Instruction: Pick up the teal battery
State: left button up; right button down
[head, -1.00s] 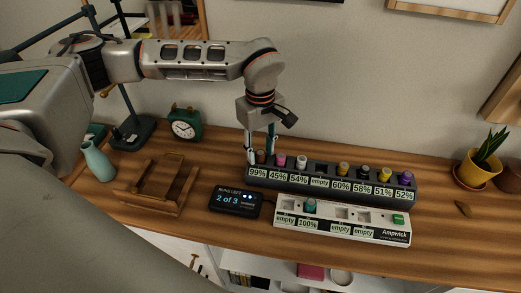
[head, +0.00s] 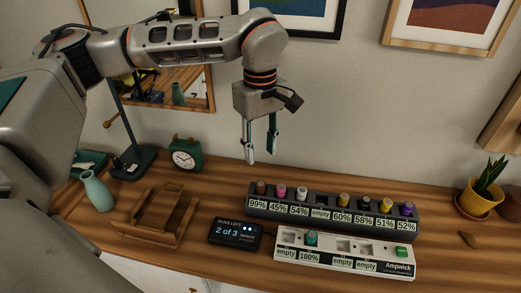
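The teal battery (head: 311,238) stands upright in the second slot of the white Ampwick charger (head: 290,256), above a 100% label. My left gripper (head: 260,152) hangs in the air above the left end of the dark battery rack (head: 333,212), fingers down, apart and with nothing between them. It is up and to the left of the teal battery, well clear of it. A brown battery (head: 262,187) stands in the rack's 99% slot, below the gripper. My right gripper is not in view.
The rack holds several other coloured batteries, with one slot marked empty. A dark display (head: 235,234) reads "2 of 3". A wooden tray (head: 151,234), teal vase (head: 98,191) and clock (head: 185,155) stand left. A potted plant (head: 478,204) stands right.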

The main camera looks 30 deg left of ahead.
aim_at(312, 236)
jog(key=k, duration=1)
